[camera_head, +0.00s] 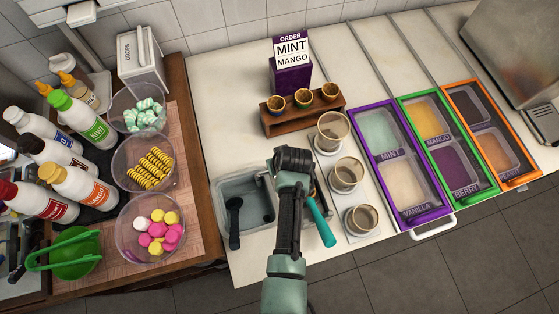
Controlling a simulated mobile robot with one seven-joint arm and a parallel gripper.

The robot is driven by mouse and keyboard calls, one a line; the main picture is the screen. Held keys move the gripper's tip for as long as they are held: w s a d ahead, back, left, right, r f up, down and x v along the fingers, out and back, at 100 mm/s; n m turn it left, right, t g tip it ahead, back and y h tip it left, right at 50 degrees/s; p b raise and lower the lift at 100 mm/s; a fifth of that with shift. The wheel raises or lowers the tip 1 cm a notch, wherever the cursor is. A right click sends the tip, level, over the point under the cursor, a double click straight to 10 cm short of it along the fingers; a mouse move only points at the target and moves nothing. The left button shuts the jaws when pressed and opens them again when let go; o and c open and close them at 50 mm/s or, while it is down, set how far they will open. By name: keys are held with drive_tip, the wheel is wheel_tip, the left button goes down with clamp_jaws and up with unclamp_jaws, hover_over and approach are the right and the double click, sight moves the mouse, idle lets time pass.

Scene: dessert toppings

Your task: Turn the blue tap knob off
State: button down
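My arm reaches up from the bottom of the picture over the right side of the grey sink (232,187). My gripper (293,158) is at its far end, just in front of the wooden cone stand. The fingers are seen from behind and are hidden, so I cannot tell whether they are open or shut. I cannot make out the blue tap knob or the tap; my arm covers the right part of the sink. A dark tool (235,218) with a long handle is in the sink's left part. A teal handle (321,226) lies just right of my arm.
A wooden stand (290,121) with three cones is behind my gripper. Several clear cups (346,174) stand close on the right. Colour-framed topping tubs (402,150) lie further right. Bowls of sweets (140,222) and bottles (70,182) crowd the left counter. An order sign (291,50) stands behind.

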idle(0.4)
drive_tip(key=shift+c, duration=1.4)
unclamp_jaws()
drive_tip(key=b+v, duration=0.1)
drive_tip(key=v, duration=1.2)
drive_tip(key=shift+w, duration=0.1)
